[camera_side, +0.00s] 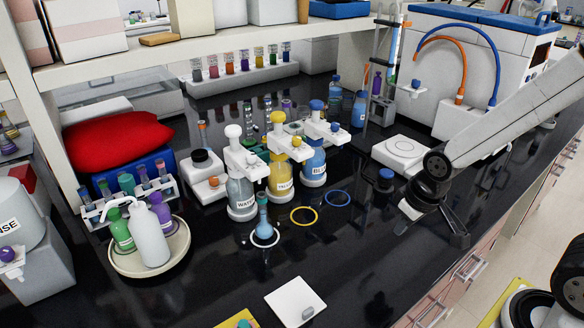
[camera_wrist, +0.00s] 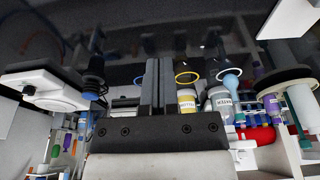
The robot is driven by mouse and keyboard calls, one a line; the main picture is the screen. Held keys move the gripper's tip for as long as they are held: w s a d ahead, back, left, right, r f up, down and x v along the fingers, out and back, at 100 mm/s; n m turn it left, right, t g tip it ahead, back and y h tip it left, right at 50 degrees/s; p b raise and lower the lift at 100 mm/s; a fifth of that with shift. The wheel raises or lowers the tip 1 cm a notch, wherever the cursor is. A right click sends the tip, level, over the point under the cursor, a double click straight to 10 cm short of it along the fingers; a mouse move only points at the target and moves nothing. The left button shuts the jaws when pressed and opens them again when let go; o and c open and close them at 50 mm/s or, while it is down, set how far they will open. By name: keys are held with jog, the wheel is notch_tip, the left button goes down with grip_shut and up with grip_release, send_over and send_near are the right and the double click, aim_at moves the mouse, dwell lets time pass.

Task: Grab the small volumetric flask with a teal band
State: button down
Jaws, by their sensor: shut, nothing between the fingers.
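A small slim-necked flask with blue contents (camera_side: 263,222) stands upright inside a white ring on the black bench, in front of the labelled bottles. It also shows in the wrist view (camera_wrist: 230,83), right of my fingers. I cannot clearly make out a teal band on it. My gripper (camera_side: 458,238) is above the bench at the right, well apart from the flask. In the wrist view my gripper (camera_wrist: 158,64) has its two dark fingers together with nothing between them.
Bottles with white (camera_side: 240,190), yellow (camera_side: 281,175) and blue (camera_side: 314,162) caps stand behind the flask. Empty yellow (camera_side: 304,215) and blue (camera_side: 337,198) rings lie to its right. A round tray (camera_side: 125,265) holds wash bottles at left. Bench between flask and gripper is mostly clear.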

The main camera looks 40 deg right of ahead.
jog(key=shift+c, duration=1.6)
grip_release()
jog(key=w+n+t+y, duration=0.1)
jog(key=w+n+t, duration=0.4)
jog(key=w, duration=1.2)
jog(key=n+y, duration=0.7)
jog(key=y, duration=0.6)
send_near(263, 217)
jog(key=w+a+r, duration=0.1)
jog(key=w+r, duration=0.2)
jog(key=w, duration=0.1)
jog(key=shift+s+a+f+n+g+y, duration=0.1)
jog(key=shift+s+a+n+g+y, duration=0.1)
jog(key=shift+a+n+y, duration=0.35)
jog(key=shift+s+a+n+g+y, duration=0.2)
jog(key=shift+n+y, duration=0.05)
jog(key=shift+y, duration=0.5)
jog(key=shift+a, duration=0.1)
